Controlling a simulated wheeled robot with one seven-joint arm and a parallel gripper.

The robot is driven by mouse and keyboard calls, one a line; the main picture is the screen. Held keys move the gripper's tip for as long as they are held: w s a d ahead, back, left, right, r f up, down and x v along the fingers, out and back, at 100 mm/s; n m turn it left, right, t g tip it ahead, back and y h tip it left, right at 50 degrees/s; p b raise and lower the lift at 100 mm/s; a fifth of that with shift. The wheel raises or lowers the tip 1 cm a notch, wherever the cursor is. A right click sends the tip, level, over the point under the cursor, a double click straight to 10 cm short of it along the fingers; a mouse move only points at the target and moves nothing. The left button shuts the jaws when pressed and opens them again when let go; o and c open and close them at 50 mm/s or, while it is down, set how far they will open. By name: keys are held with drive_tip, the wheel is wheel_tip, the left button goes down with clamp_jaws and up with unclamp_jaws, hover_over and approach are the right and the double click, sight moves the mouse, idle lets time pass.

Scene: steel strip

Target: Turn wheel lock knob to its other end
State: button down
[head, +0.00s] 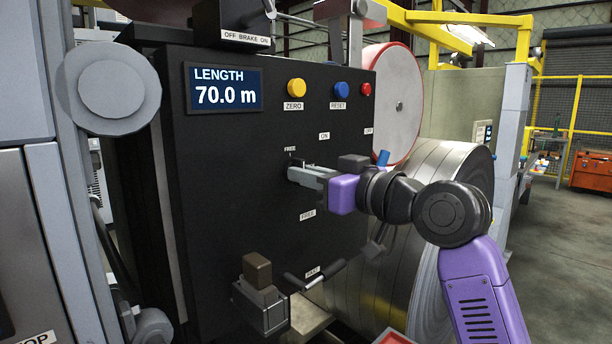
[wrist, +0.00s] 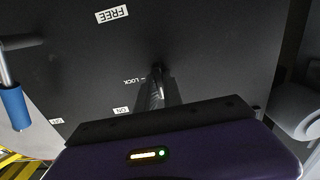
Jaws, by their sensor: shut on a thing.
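In the wrist view, my gripper (wrist: 157,92) closes over the knob (wrist: 157,70), of which only a dark tip shows. A LOCK label (wrist: 137,81) lies just left of it there. Which way the knob points is hidden by the fingers.
Above are a length display (head: 223,88), a yellow button (head: 296,88), a blue button (head: 341,88) and a red button (head: 365,89). A blue-handled lever (wrist: 15,106) shows at left in the wrist view. A steel coil (head: 420,170) stands behind.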

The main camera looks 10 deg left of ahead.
drive_tip(key=c, duration=1.5)
unclamp_jaws()
drive_tip(key=shift+d, duration=0.15)
drive_tip(key=b+v, duration=0.1)
drive_tip(key=v, duration=0.6)
drive_tip(key=shift+s+d, duration=0.2)
drive_tip(key=shift+s, duration=0.05)
